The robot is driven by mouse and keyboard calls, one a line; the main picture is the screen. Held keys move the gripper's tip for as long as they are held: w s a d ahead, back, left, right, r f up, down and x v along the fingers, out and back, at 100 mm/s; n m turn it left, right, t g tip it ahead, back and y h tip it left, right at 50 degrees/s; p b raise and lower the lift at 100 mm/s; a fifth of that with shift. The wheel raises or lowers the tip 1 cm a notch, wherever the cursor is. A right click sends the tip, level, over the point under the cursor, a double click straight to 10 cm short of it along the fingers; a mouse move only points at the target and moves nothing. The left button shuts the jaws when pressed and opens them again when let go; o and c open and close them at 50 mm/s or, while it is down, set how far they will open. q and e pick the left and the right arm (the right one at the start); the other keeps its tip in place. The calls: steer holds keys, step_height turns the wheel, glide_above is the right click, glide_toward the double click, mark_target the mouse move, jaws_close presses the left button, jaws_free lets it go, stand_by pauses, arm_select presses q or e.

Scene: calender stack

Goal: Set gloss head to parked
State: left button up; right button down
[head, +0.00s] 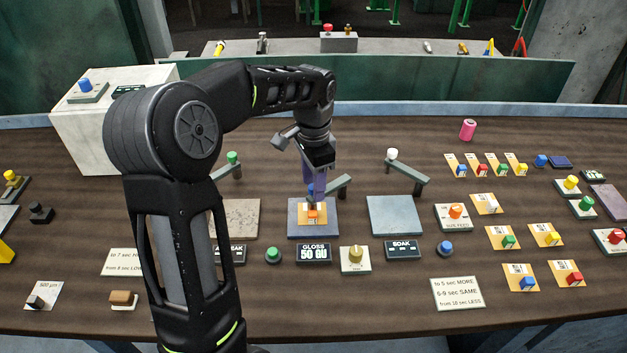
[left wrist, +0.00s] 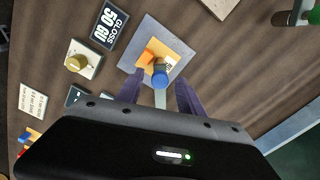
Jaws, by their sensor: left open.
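The gloss head is a grey swing arm (head: 338,185) with a blue knob (head: 310,189). It reaches over a blue-grey plate (head: 298,231) behind the "GLOSS 50 GU" display (head: 314,253). A tan sample card with an orange block (head: 313,214) lies on that plate. My left gripper (head: 316,190) points down at the knob. In the left wrist view the blue knob (left wrist: 160,75) shows between the open purple fingertips (left wrist: 158,84), with no clear contact on either side. Part of the swing arm is hidden by the gripper. My right gripper is not in view.
Similar swing arms with a green knob (head: 232,157) and a white knob (head: 392,154) stand at either side, turned off their plates. A yellow dial (head: 355,254) and a green button (head: 273,254) are in front. Several coloured sample cards lie at the right.

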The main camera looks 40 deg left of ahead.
arm_select(q)
jaws_close()
stand_by(0.3)
stand_by(1.1)
